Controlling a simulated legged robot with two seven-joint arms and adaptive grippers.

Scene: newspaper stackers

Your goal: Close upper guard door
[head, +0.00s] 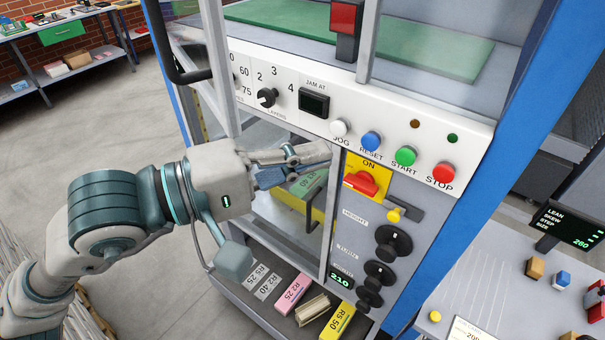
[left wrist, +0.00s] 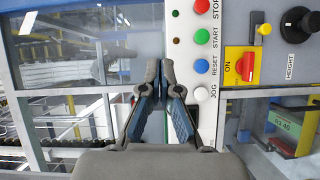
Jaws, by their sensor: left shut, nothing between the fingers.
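The upper guard door shows only in part in the head view. Grey upright frame bars (head: 216,60) and a black bar handle (head: 183,72) stand at the upper left, above the white control panel (head: 290,92). I cannot tell how far the door is open. A red block (head: 346,17) sits at the top middle. My left gripper (head: 322,153) is shut and empty, just below the control panel near the JOG button. In the left wrist view its fingertips (left wrist: 160,66) meet beside the button row, in front of glass (left wrist: 85,45). My right gripper is out of view.
A lower glazed door with a black handle (head: 312,208) lies behind my left gripper. A red switch on yellow (head: 362,183) and black knobs (head: 393,243) are to its right. Labelled blocks (head: 291,294) lie below. A side table (head: 510,300) stands at the lower right.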

